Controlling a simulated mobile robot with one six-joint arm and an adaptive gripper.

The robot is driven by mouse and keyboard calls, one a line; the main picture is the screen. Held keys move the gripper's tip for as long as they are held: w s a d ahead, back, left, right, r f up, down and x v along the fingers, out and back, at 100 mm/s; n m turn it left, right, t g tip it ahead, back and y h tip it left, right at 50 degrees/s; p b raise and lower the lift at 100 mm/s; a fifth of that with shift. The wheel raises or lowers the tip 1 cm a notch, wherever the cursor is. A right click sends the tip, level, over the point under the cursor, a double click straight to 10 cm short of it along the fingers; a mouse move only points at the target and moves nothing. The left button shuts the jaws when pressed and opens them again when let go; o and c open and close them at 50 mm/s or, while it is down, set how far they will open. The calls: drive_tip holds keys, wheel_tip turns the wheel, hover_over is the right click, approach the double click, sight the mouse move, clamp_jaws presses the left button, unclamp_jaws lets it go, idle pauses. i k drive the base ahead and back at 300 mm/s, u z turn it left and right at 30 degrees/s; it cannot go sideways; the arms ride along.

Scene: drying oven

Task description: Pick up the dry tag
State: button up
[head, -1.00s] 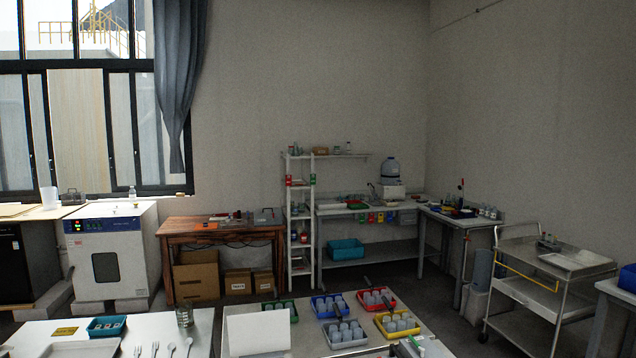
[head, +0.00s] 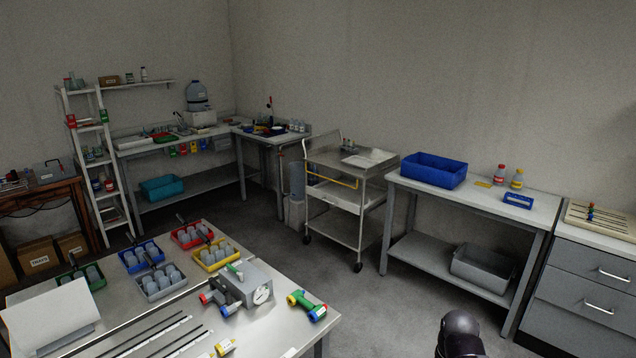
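I cannot make out for sure which item is the dry tag, as no lettering is readable. A small flat yellow piece (head: 482,183) lies on the right-hand bench between a blue bin and two bottles. My gripper is not in view. A dark rounded part at the bottom edge, right of centre, looks like part of my own arm, and no fingers show on it.
The near steel table (head: 190,262) holds several coloured trays of grey cups, a grey gauge box (head: 243,287) and coloured handled tools. The right bench (head: 530,211) carries a blue bin (head: 434,170). A wheeled cart (head: 345,195) stands behind. Dark floor (head: 375,305) is clear between table and bench.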

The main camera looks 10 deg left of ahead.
sight(105, 117)
drive_tip(key=i, duration=4.15)
drive_tip(key=u, duration=1.35)
